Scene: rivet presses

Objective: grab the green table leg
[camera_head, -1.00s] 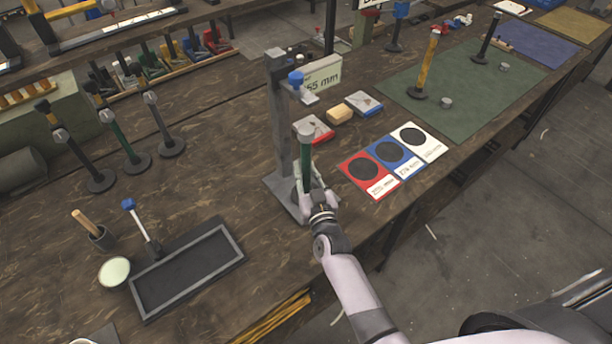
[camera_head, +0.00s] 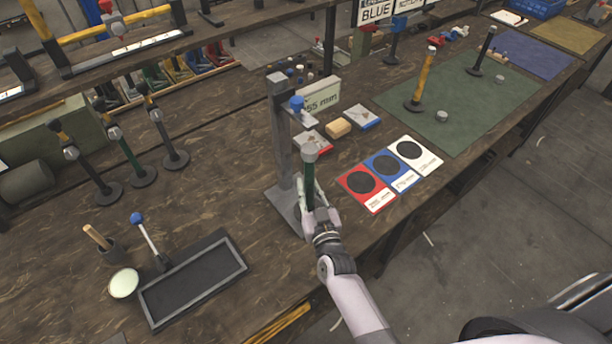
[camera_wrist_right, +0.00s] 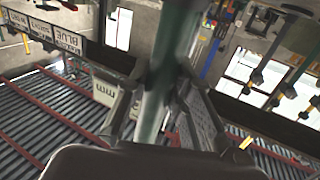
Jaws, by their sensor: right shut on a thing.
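A green table leg (camera_head: 309,185) with a grey cap stands about upright at the press (camera_head: 283,150), in front of its grey column. My right gripper (camera_head: 312,199) is shut on the lower part of this leg. In the right wrist view the green leg (camera_wrist_right: 168,60) runs between the two dark fingers (camera_wrist_right: 162,105). The leg's lower end is hidden by the gripper, so I cannot tell whether it touches the press base. Another green leg (camera_head: 126,152) stands on a round foot at the left. My left gripper is not in view.
Dark legs (camera_head: 88,168) stand beside the other green leg. A dark tray (camera_head: 195,283), a white-topped round dish (camera_head: 124,283) and a blue-knobbed lever (camera_head: 146,236) are at front left. Red, blue and white cards (camera_head: 387,166) lie right of the press. A green mat (camera_head: 455,88) lies beyond.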

